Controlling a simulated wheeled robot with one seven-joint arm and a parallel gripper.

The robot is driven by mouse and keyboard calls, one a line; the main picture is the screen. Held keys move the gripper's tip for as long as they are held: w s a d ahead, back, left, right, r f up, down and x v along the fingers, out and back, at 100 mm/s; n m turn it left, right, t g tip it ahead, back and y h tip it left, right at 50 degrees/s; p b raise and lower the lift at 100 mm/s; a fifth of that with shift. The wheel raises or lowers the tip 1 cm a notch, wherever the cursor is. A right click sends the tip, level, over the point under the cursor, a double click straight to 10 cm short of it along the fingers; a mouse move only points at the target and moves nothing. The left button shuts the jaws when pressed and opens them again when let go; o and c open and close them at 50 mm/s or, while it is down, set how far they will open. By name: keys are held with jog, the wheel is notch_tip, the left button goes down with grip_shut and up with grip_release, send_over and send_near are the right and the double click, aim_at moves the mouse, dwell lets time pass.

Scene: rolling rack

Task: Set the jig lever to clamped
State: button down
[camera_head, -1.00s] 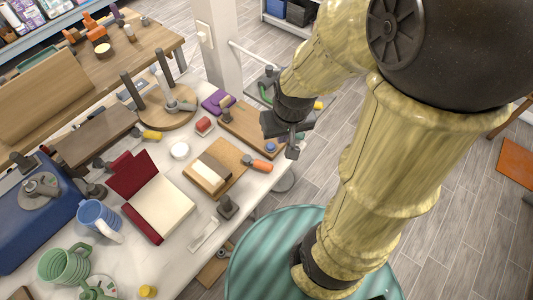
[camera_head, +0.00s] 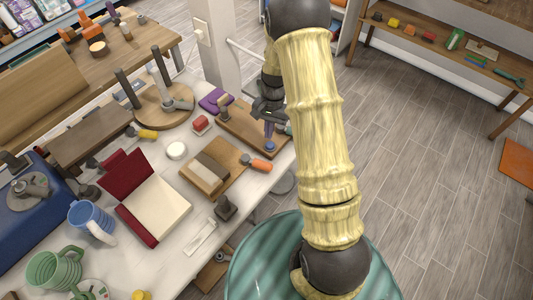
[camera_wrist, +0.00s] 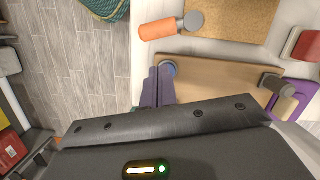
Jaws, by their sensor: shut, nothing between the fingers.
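My gripper (camera_head: 268,130) is over the table's right edge, with its fingers closed together and nothing between them. A grey post with a tan handle (camera_wrist: 275,84) stands at the board's other end. An orange handle with a grey round hub (camera_head: 258,163) lies by the neighbouring board with blocks (camera_head: 229,183). I cannot tell which of these is the jig lever.
A red block (camera_head: 201,122) and a purple item (camera_head: 214,99) lie close to the board. An open red book (camera_head: 158,207), a blue mug (camera_head: 92,220) and a round base with posts (camera_head: 160,115) stand further left. Open floor lies right of the table.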

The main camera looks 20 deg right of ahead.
aim_at(266, 152)
dwell(0.3)
jog(key=p+x, duration=0.2)
jog(key=x, duration=0.8)
